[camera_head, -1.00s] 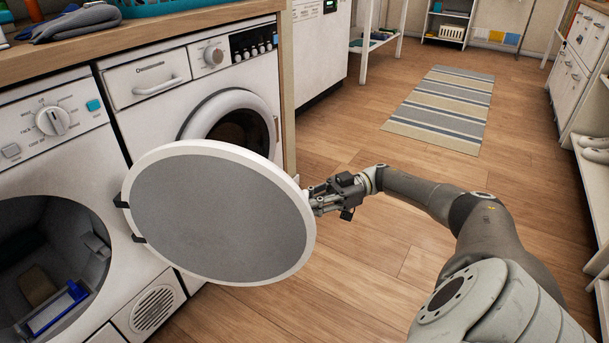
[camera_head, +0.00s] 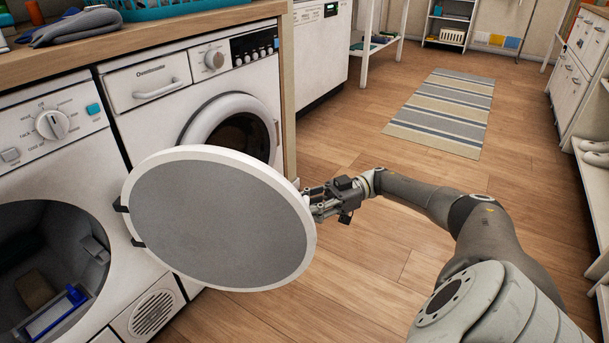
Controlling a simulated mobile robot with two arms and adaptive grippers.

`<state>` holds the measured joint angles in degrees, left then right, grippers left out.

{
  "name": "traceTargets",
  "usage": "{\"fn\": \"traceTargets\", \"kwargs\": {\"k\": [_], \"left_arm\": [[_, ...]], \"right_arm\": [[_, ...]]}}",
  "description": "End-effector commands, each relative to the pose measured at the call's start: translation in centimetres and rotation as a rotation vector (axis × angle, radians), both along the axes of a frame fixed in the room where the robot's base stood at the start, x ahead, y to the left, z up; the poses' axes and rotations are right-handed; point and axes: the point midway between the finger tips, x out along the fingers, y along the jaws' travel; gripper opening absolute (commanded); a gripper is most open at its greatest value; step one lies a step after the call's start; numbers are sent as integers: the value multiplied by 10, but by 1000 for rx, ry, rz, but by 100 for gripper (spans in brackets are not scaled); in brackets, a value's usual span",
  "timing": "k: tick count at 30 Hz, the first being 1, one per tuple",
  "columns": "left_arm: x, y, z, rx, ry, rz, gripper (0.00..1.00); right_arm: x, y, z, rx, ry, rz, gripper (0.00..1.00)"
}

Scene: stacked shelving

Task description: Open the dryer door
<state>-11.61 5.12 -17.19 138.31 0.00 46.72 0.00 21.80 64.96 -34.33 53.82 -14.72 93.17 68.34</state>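The dryer (camera_head: 60,165) stands at the left, with its round drum opening uncovered. Its round door (camera_head: 220,220), grey with a white rim, is swung wide out on two dark hinges at its left edge. Inside the drum are a blue-framed item (camera_head: 58,312) and a brownish item. My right gripper (camera_head: 308,201) is at the door's right rim. Its fingertips meet the rim and are partly hidden by it, so whether they are closed on it is unclear. My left gripper is out of view.
A washing machine (camera_head: 150,112) with its round door shut stands beyond the dryer under a wooden counter (camera_head: 150,35). A striped rug (camera_head: 445,110) lies on the open wooden floor. White shelves with shoes (camera_head: 596,150) line the right side.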

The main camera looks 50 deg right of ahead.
Motion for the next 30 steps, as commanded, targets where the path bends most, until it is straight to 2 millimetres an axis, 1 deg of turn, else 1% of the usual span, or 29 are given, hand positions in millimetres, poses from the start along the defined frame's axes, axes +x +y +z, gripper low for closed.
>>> {"fn": "traceTargets", "kwargs": {"k": [4,7,18,25,30], "left_arm": [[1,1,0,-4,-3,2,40],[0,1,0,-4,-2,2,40],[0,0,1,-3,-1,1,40],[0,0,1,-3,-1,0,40],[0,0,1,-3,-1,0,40]], "right_arm": [[0,-1,0,0,0,-1,30],[-1,-6,0,-1,0,-2,30],[-14,-48,0,0,-1,-3,30],[-19,-64,0,-1,-2,-1,30],[-21,-69,0,1,-1,1,30]]}}
